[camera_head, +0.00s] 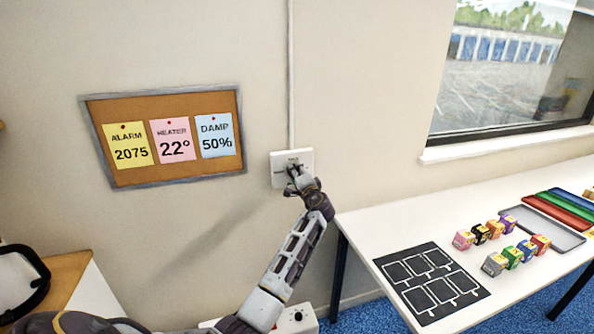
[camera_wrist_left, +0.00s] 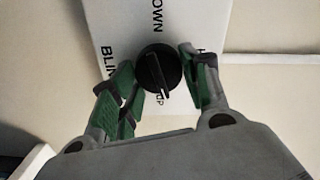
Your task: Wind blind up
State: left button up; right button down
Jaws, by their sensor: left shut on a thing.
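The blind switch is a white wall plate (camera_head: 305,160) at the lower end of a thin vertical conduit. In the left wrist view the plate (camera_wrist_left: 215,22) carries a round black knob (camera_wrist_left: 158,68) with a pale pointer line aimed toward the picture's bottom. Part of "BLIND" and "DOWN" can be read beside it, and other lettering is partly hidden. My left gripper (camera_head: 294,172) is at the plate, its green-padded fingers shut on the knob from both sides. The window (camera_head: 500,75) is at the upper right; no blind shows in its visible part. My right gripper is not in view.
A corkboard (camera_head: 165,180) with three notes hangs left of the switch. A white table (camera_head: 370,225) below the window holds a black card mat (camera_head: 430,280), several coloured cubes (camera_head: 500,240) and a grey tray (camera_head: 540,222). The wall around the plate is clear.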

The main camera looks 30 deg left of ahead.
pick_arm(q)
jog(key=shift+d+m+p, duration=0.1)
jog(key=shift+m+p, duration=0.9)
jog(key=shift+m, duration=0.7)
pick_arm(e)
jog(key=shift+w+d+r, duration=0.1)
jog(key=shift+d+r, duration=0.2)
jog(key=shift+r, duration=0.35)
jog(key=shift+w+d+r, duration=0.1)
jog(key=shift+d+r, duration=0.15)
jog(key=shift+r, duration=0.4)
pick_arm(q)
jog(key=o, duration=1)
jog(key=shift+w, duration=0.1)
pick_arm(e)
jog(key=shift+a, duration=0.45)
pick_arm(q)
jog(key=shift+v, duration=6.05)
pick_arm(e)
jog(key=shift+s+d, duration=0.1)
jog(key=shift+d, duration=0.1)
